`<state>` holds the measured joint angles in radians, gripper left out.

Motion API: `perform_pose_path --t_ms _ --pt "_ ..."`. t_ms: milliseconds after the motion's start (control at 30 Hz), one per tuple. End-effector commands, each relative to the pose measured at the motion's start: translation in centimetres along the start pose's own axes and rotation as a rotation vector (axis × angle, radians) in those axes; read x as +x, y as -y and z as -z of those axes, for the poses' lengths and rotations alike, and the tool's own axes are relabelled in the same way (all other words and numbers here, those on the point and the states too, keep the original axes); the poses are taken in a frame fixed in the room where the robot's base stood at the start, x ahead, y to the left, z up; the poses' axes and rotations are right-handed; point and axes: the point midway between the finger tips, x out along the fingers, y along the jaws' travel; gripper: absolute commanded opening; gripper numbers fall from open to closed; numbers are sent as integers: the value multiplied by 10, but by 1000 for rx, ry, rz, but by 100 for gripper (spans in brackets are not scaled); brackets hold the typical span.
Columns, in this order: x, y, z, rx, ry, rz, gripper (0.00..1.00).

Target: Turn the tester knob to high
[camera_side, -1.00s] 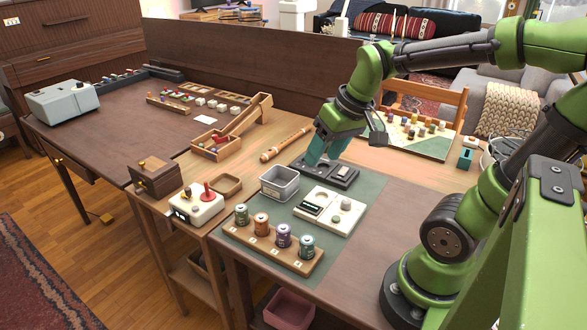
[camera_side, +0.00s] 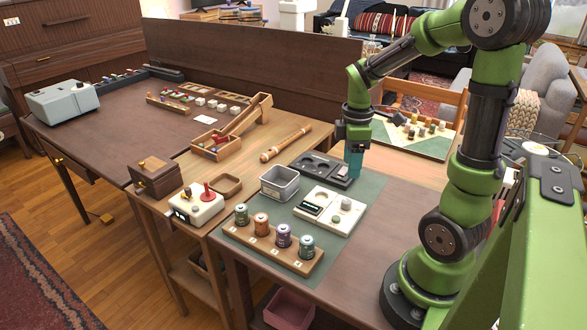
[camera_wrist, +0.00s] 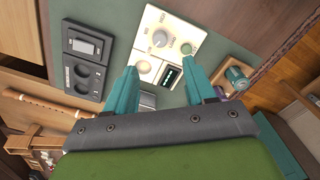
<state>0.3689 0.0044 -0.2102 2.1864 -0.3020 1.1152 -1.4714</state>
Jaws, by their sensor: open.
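The tester (camera_side: 331,222) is a cream-white box on the green mat in the side view, with a dark display and a pale grey knob (camera_side: 346,203). In the wrist view the tester (camera_wrist: 152,19) lies ahead of my fingers, its grey knob (camera_wrist: 160,38) with a pale dial around it near the top. I cannot read the dial's marks. My gripper (camera_side: 355,165) points down behind the tester, apart from the knob. In the wrist view my gripper (camera_wrist: 160,80) shows two teal fingers spread wide with nothing between them.
A black device with round wells (camera_side: 323,169) is left of my gripper, and a grey metal bin (camera_side: 279,183) stands left of the tester. A wooden rack (camera_side: 269,252) holds several cans in front. A wooden flute (camera_side: 286,145) lies farther back.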

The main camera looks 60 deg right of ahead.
Motion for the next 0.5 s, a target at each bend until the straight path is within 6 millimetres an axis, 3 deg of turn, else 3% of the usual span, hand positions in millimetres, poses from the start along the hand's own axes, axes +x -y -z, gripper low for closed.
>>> perform_pose_path --t_ms 300,500 --pt "70 1 0 1 2 6 55" --pt "100 0 0 1 1 3 55"
